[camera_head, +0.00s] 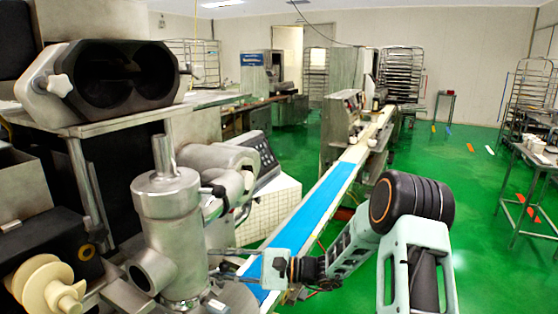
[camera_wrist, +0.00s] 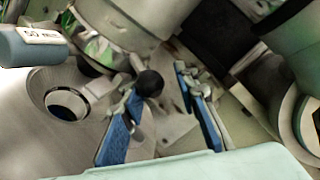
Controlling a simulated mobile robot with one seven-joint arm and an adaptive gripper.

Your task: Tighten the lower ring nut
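The encrusting machine's upright metal cylinder (camera_head: 168,215) stands left of centre in the head view, with a round side opening low on its left. My gripper (camera_head: 214,264) reaches in from the right beside the cylinder's lower part, above the round metal base. In the wrist view my gripper (camera_wrist: 161,86) is open, its two blue-padded fingers spread apart. A black ball knob (camera_wrist: 150,83) shows between the fingertips; I cannot tell whether either finger touches it. A large metal cylindrical part (camera_wrist: 130,22) lies just beyond. I cannot clearly make out the lower ring nut.
A blue conveyor belt (camera_head: 318,205) runs away behind my gripper. A cream spiral screw (camera_head: 45,285) is at lower left, and a twin-bore housing (camera_head: 110,78) sits above. In the wrist view a metal ring opening (camera_wrist: 65,103) and a grey labelled cylinder (camera_wrist: 30,46) are left.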

